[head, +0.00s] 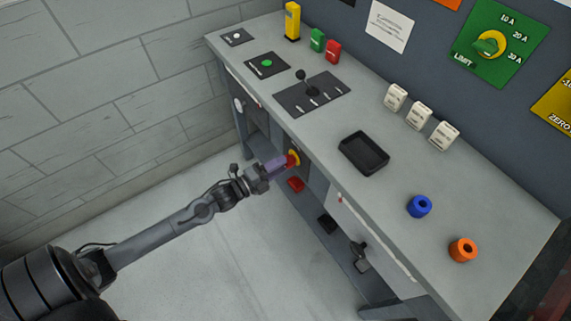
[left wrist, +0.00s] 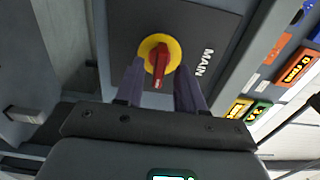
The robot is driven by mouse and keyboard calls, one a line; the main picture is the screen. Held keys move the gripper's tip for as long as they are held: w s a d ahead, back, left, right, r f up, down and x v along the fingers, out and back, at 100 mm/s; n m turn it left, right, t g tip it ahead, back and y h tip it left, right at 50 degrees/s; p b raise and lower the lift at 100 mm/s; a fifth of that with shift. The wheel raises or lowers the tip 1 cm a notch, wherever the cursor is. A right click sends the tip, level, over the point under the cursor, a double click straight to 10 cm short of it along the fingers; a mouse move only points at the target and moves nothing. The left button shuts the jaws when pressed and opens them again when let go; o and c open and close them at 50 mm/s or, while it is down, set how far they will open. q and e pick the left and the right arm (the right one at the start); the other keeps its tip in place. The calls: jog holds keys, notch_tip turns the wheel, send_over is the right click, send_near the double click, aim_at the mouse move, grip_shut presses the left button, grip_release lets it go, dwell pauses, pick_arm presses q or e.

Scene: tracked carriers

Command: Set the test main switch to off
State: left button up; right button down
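The main switch (head: 293,159) is a red rotary handle on a yellow disc, on the dark front panel below the bench top. In the left wrist view the switch (left wrist: 159,54) is close, with the word MAIN on its right; the handle's long end points down the picture, towards my gripper. My left gripper (head: 284,163) is right in front of it. In the left wrist view its fingers (left wrist: 158,75) are apart, one on each side of the handle, with gaps visible. Whether a fingertip touches the disc cannot be told. My right gripper is not in view.
A red part (head: 296,184) sits just below the switch, and a lever (head: 360,256) is further right under the bench. The bench top (head: 225,48) overhangs the panel; it carries a black tray (head: 364,153) and a joystick plate (head: 312,94). The floor to the left is clear.

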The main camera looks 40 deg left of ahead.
pick_arm(q)
jog(key=shift+x, duration=1.4)
grip_shut()
